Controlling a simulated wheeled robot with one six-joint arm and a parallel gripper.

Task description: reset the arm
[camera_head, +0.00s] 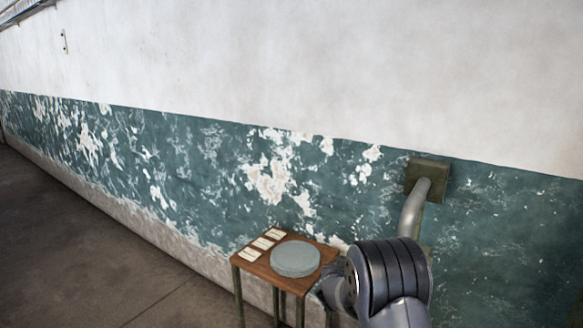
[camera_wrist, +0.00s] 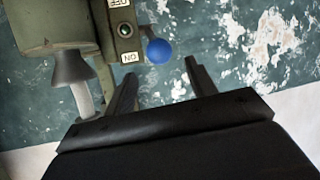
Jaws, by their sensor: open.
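My gripper (camera_wrist: 161,67) shows in the wrist view with its two dark fingers apart and nothing visible between them. A blue ball knob (camera_wrist: 160,51) appears just beyond the fingertips, in the gap between them. The knob is beside a green-grey switch box (camera_wrist: 125,30) with OFF and ON labels and a small round green part. I cannot tell how far the fingertips are from the knob. In the head view my dark arm (camera_head: 392,277) is at the lower right, and it hides most of the gripper and the switch.
A small wooden table (camera_head: 253,270) stands by the wall with a round grey disc (camera_head: 295,259) and several pale cards (camera_head: 262,243) on it. A grey pipe (camera_head: 412,212) runs down from a wall box (camera_head: 428,180). The floor at left is clear.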

